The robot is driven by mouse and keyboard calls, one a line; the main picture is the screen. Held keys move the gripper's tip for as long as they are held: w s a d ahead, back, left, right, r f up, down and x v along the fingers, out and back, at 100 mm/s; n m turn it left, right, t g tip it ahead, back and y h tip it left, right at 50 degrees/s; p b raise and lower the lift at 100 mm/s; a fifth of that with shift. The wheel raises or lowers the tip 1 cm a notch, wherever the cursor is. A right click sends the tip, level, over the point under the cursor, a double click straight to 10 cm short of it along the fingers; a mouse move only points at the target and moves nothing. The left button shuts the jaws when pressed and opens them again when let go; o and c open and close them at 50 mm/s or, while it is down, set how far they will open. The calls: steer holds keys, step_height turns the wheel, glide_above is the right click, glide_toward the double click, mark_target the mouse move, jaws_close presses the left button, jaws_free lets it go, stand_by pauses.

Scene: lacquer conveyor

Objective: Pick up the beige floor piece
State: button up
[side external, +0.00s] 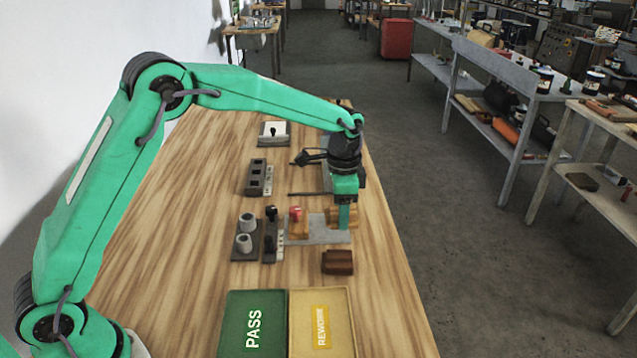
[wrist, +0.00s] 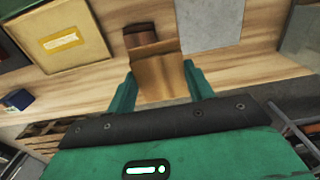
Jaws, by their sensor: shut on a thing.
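The beige floor piece (wrist: 161,76), a tan wood-look block, sits between the two green fingers of my gripper (wrist: 160,80) in the wrist view. The fingers are shut on its sides. In the side view my gripper (side external: 344,217) points down by the right edge of a grey plate (side external: 322,236), and the tan piece (side external: 335,216) shows partly behind the finger. I cannot tell whether the piece touches the surface below it.
A dark brown block (side external: 338,262) lies close by on the wooden table. A green PASS tray (side external: 238,302) and a yellow REWORK tray (side external: 341,305) are at the near end. A red-knobbed part (side external: 295,213) and a dark rack (side external: 257,176) stand left of my gripper.

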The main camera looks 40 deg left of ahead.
steer(key=shift+s+d+r, duration=0.4)
steer(key=shift+d+r, duration=0.05)
steer(key=shift+d, duration=0.15)
stand_by(0.3)
steer(key=a+n, duration=0.1)
steer(key=w+a+n, duration=0.1)
steer(key=n, duration=0.1)
steer(key=shift+a, duration=0.2)
steer(key=w+a+n, duration=0.3)
steer(key=a+n, duration=0.7)
steer(key=n, duration=0.5)
steer(key=shift+a, duration=0.25)
steer(key=shift+f, duration=0.1)
glide_above(293, 204)
step_height(293, 204, down, 7)
steer(key=shift+r, duration=0.1)
steer(key=shift+f, duration=2.05)
steer(key=shift+f, duration=0.2)
